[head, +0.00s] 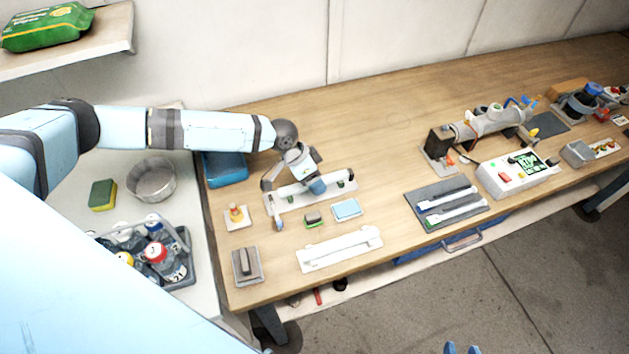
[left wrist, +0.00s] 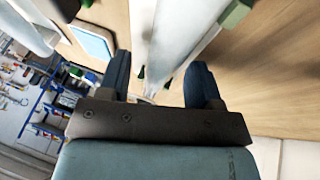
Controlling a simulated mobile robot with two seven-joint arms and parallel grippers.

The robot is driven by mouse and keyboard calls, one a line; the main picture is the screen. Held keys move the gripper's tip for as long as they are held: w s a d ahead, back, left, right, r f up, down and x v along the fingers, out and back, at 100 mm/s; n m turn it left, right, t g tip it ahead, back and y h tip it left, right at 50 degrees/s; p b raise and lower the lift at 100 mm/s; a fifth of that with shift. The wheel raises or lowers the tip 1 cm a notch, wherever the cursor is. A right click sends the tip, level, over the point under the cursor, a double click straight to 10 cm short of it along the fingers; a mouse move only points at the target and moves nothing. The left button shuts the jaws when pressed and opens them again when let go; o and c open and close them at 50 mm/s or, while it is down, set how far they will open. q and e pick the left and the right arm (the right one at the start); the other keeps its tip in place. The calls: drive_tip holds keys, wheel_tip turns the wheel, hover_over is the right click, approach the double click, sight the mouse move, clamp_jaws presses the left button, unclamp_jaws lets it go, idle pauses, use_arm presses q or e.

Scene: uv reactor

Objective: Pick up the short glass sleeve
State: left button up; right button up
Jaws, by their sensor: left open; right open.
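A pale, see-through tube that looks like a glass sleeve (head: 337,178) lies on a white rack with green supports (head: 348,193) near the table's left end. Its length and middle are partly hidden by my left gripper (head: 298,204), which is above it with blue fingertips apart. In the left wrist view the open left gripper (left wrist: 160,70) has a pale tube (left wrist: 180,40) running between and beyond its fingers. I cannot tell whether they touch it.
A small yellow-and-orange item (head: 237,213), a green-edged block (head: 313,219) and a light-blue pad (head: 347,209) lie close by. A dark tray (head: 416,194) with two white lamps, a control box (head: 515,175) and a grey reactor (head: 490,122) stand to the right. The table's back is clear.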

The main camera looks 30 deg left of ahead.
use_arm(q)
drive_tip(key=shift+c, duration=1.1)
drive_tip(key=c, duration=0.8)
drive_tip(key=shift+r, duration=0.1)
